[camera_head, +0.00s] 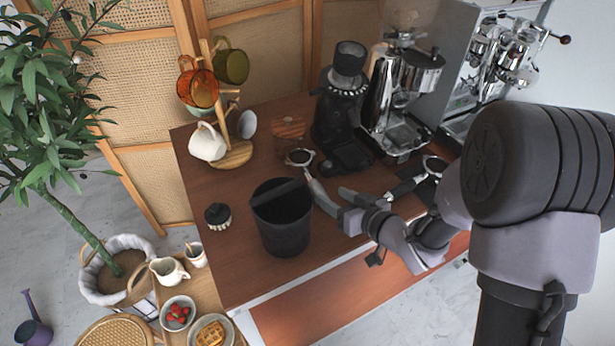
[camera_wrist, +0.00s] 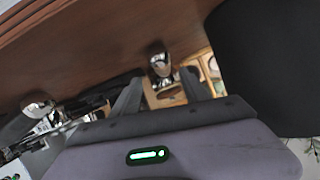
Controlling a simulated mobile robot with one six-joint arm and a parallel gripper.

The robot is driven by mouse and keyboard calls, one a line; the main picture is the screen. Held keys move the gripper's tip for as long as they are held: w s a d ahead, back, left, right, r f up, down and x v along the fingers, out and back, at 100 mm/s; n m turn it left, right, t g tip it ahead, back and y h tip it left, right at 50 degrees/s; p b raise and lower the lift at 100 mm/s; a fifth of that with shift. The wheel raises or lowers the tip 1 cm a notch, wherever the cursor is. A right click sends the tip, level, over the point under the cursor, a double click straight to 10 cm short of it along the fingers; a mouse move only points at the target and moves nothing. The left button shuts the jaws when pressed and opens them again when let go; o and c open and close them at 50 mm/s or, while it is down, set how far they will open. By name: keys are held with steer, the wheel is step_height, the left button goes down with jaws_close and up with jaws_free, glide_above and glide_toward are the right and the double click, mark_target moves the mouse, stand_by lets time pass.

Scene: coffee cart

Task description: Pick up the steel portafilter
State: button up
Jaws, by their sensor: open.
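A portafilter with a steel head (camera_head: 299,157) lies on the brown counter beside the black bin, its handle pointing toward my gripper. In the wrist view its shiny head (camera_wrist: 160,66) shows beyond and between my fingers. A second portafilter with a steel head (camera_head: 435,165) and black handle lies to the right; it shows at left in the wrist view (camera_wrist: 38,108). My gripper (camera_head: 333,192) is open, low over the counter near the first portafilter's handle end. Whether the handle is between the fingers is hard to tell.
The black bin (camera_head: 283,232) stands close left of my gripper and fills the right of the wrist view (camera_wrist: 275,60). A black grinder (camera_head: 340,110), a chrome grinder (camera_head: 395,100) and an espresso machine (camera_head: 490,60) stand behind. A mug tree (camera_head: 232,153) and a brush (camera_head: 217,215) are left.

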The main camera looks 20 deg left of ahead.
mark_target(324, 194)
steer(key=x, duration=0.1)
steer(key=b+x, duration=0.1)
steer(key=x, duration=0.1)
steer(key=b+x, duration=0.1)
steer(key=x, duration=0.1)
steer(key=shift+s+a+f, duration=0.1)
steer(key=shift+s+f, duration=0.15)
steer(key=shift+s, duration=0.2)
steer(key=shift+w+a, duration=0.15)
steer(key=shift+r, duration=0.1)
jaws_close()
stand_by(0.6)
